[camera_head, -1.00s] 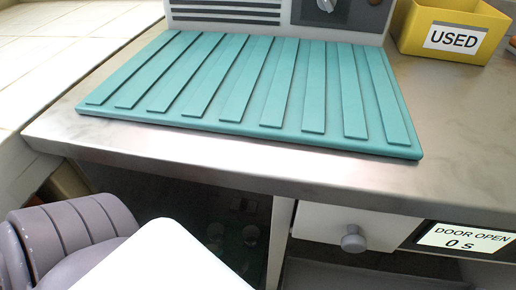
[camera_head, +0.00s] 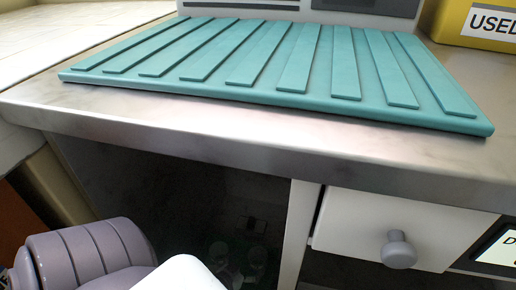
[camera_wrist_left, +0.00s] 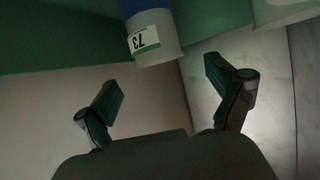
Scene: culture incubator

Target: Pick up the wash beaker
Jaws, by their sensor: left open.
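In the left wrist view, a pale, translucent vessel with a blue band and a white label reading "73" (camera_wrist_left: 153,40) hangs into the top edge, upside down in the picture. Another translucent vessel (camera_wrist_left: 283,10) is cut off at the top right. I cannot tell which is the wash beaker. My left gripper (camera_wrist_left: 162,78) is open and empty, its fingers apart on either side below the labelled vessel. In the head view, small, dim clear vessels (camera_head: 219,251) stand in the dark opening under the counter. My left arm comes in at the lower left; its fingers are hidden there.
A ribbed teal mat (camera_head: 290,92) lies on the metal counter (camera_head: 240,140), whose front edge overhangs the dark opening. A white drawer with a round grey knob (camera_head: 398,250) is right of the opening. A yellow "USED" bin (camera_head: 452,20) stands at the back right.

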